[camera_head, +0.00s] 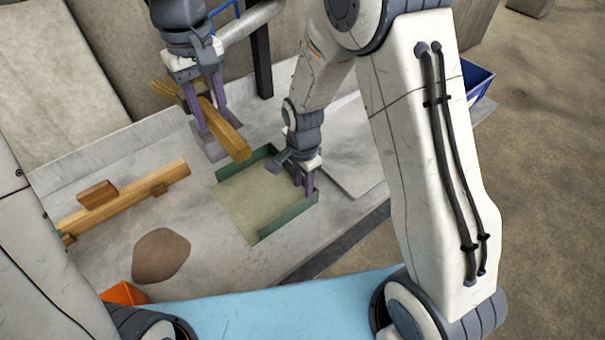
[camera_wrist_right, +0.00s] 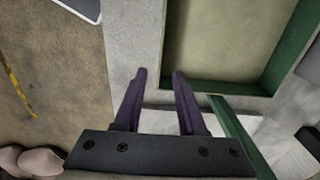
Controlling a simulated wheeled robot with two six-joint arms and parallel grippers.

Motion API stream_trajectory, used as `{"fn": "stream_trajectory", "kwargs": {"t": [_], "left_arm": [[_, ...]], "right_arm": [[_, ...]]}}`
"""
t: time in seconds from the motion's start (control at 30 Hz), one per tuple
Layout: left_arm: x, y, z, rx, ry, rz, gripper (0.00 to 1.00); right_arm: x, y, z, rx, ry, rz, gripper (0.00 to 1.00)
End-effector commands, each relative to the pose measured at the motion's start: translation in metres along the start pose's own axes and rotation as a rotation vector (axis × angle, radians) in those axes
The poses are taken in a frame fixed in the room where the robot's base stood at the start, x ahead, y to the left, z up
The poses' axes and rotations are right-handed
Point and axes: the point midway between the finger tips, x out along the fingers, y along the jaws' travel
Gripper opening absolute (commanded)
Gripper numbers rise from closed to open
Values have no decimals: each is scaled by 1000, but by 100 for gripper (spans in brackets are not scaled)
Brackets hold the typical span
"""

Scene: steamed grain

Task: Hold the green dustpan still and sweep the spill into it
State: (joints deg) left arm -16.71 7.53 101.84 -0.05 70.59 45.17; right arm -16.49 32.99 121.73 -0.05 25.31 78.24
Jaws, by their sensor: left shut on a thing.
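The green dustpan (camera_head: 285,222) lies flat on the grey slab, with low green walls and a paler floor; part of it shows in the right wrist view (camera_wrist_right: 287,50). The spill, a flat brown patch (camera_head: 160,256), lies left of and nearer than the dustpan, apart from it. My left gripper (camera_head: 213,152) is shut on a wooden-handled tool (camera_head: 226,132), probably the brush, held tilted above the slab by the dustpan's far-left corner. My right gripper (camera_head: 304,190) points down at the dustpan's right end. Its fingers are apart (camera_wrist_right: 160,73), close to a green wall; contact is unclear.
A wooden beam (camera_head: 125,200) with small blocks lies on the slab at the left. An orange object (camera_head: 124,294) is at the near left. A blue bin (camera_head: 477,78) stands at the back right. Bare slab lies between spill and dustpan.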

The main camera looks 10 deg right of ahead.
Motion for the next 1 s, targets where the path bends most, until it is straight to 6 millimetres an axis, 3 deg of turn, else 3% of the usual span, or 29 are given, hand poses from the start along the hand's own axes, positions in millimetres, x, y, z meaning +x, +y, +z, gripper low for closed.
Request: {"fn": "stream_trajectory", "kwargs": {"t": [0.2,0.4,0.83,0.87,0.93,1.0], "left_arm": [[0,0,0,0,1,1,0],[0,0,0,0,1,1,0],[0,0,0,0,1,1,0],[0,0,0,0,1,1,0],[0,0,0,0,1,1,0],[0,0,0,0,1,1,0]], "right_arm": [[44,1,0,-2,-1,4,40],[69,0,0,-2,0,1,40],[78,0,0,-2,0,-2,40],[78,0,0,-2,0,-1,32],[78,0,0,-2,0,-1,6],[78,0,0,-2,0,-1,0]]}}
